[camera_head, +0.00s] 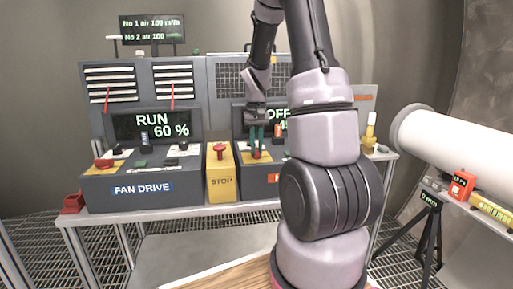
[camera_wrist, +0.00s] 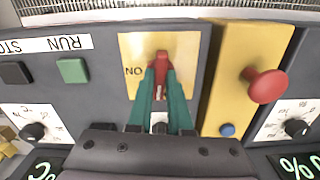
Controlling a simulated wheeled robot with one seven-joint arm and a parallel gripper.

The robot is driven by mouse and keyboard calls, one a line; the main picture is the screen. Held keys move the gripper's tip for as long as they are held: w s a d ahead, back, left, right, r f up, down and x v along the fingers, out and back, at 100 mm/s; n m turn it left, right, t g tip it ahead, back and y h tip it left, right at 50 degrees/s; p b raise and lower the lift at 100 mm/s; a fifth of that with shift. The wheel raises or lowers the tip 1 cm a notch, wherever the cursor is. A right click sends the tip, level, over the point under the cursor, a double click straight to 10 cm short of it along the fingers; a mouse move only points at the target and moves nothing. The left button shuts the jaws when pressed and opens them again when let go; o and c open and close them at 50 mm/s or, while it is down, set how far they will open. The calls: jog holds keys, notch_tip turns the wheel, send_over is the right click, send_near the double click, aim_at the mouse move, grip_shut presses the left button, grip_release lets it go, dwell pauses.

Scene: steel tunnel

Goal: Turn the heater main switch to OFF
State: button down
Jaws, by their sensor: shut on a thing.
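The heater main switch is a red handle (camera_wrist: 161,66) on a yellow plate (camera_wrist: 131,58) in the wrist view. The plate's ON mark appears upside down to the left of the handle. My gripper (camera_wrist: 160,90) is shut on the red handle. In the head view my gripper (camera_head: 257,142) reaches down onto the red handle (camera_head: 257,154) on the heater panel (camera_head: 243,185). The heater display (camera_head: 280,113) reads OFF, partly hidden by my arm.
A yellow STOP box (camera_head: 220,187) with a red mushroom button (camera_wrist: 265,85) stands beside the heater panel. The fan drive panel (camera_head: 105,193), display RUN 60 %, has its own red handle (camera_head: 103,163). A green button (camera_wrist: 72,70) and dial (camera_wrist: 33,130) are near my gripper.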

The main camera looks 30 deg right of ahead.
aim_at(256, 149)
jog(key=shift+n, duration=0.6)
jog(key=c, duration=0.8)
grip_release()
jog(key=shift+c, duration=0.2)
jog(key=shift+r, duration=0.1)
notch_tip(256, 149, up, 11)
